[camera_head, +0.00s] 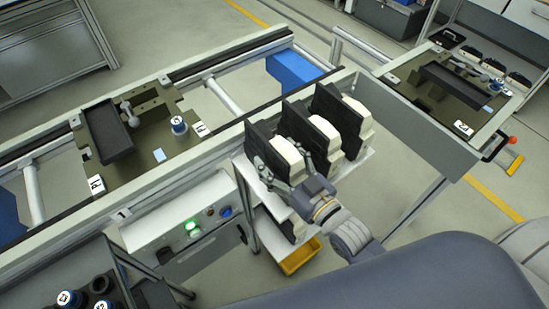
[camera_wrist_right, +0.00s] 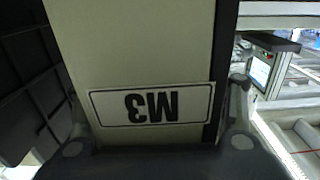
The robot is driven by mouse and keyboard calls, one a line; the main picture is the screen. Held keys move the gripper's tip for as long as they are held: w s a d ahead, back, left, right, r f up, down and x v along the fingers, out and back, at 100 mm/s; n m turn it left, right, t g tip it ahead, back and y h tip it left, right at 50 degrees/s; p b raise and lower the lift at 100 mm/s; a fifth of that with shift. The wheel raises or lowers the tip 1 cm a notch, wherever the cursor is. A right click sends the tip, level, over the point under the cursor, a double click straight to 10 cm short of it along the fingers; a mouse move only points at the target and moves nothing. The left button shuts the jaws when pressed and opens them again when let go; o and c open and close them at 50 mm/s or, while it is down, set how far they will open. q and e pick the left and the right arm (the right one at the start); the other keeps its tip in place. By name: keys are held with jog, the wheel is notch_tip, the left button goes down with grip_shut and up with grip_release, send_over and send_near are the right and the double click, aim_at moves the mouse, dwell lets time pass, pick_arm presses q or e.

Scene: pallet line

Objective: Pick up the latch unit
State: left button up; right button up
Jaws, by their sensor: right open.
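Three black-and-white units stand in a row on a white rack beside the conveyor; I cannot tell by name which is the latch unit. My right gripper (camera_head: 284,160) is open at the nearest unit (camera_head: 287,152), with its fingers on either side of that unit's pale block. In the right wrist view the pale block (camera_wrist_right: 130,50) fills the middle, with an upside-down "M3" label (camera_wrist_right: 150,104), between the open fingers. Contact cannot be told. The middle unit (camera_head: 324,128) and far unit (camera_head: 357,106) stand behind. My left gripper is not in view.
A fixture plate (camera_head: 160,155) with a black tray (camera_head: 108,131) sits on the conveyor at left. Another station (camera_head: 448,90) is at upper right.

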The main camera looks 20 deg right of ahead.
jog(key=c, duration=1.4)
jog(key=shift+o, duration=0.2)
jog(key=shift+r, duration=0.1)
jog(key=shift+r, duration=0.1)
